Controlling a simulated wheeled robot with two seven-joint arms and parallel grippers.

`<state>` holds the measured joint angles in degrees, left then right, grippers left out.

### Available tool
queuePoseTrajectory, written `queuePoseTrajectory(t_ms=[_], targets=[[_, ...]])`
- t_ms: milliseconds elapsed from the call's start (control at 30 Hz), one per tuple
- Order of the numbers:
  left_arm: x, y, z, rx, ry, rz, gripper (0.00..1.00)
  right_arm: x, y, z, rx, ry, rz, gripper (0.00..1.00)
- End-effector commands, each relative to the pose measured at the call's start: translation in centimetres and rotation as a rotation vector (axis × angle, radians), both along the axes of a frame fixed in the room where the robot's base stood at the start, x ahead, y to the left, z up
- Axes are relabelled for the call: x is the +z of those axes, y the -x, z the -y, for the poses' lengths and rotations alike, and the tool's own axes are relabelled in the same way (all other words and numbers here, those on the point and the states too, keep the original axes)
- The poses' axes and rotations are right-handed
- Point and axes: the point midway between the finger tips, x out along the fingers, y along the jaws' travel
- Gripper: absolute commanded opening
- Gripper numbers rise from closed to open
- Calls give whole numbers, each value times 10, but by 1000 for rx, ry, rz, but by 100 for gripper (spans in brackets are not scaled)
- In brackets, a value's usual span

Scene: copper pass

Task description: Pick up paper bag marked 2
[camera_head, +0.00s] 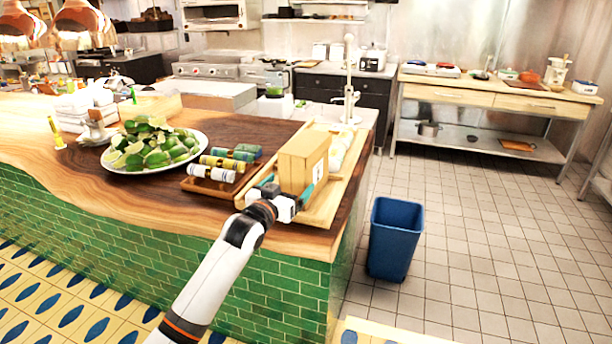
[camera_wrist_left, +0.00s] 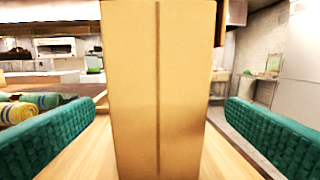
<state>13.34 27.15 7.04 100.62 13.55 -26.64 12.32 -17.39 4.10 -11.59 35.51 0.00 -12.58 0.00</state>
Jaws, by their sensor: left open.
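A tan paper bag (camera_head: 303,160) stands upright on a light wooden tray (camera_head: 322,212) near the counter's right end. I cannot read a number on it. In the left wrist view the bag (camera_wrist_left: 160,95) fills the middle, with a vertical seam on its near face. My left gripper (camera_head: 291,187) is open at the bag's near side. Its green textured pads stand to the left and right of the bag in the wrist view, with gaps on both sides. My right gripper is not in view.
Rolled towels (camera_head: 222,166) lie on a small wooden board left of the bag. White items (camera_head: 340,150) sit behind the bag. A blue bin (camera_head: 395,238) stands on the floor at right.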

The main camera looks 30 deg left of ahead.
Motion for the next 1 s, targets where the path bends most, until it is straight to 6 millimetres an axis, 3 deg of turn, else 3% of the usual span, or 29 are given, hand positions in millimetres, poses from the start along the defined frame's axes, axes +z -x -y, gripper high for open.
queuePoseTrajectory(t_ms=[133,333,633,967,1000], targets=[[1,-16,-2,0,1,-1,95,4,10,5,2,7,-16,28],[2,-28,-4,0,1,-1,95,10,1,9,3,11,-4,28],[3,-65,-10,1,0,0,95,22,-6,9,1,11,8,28],[2,-70,-11,0,0,0,95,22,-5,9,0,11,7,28],[2,-70,-11,0,0,0,90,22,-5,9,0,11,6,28]])
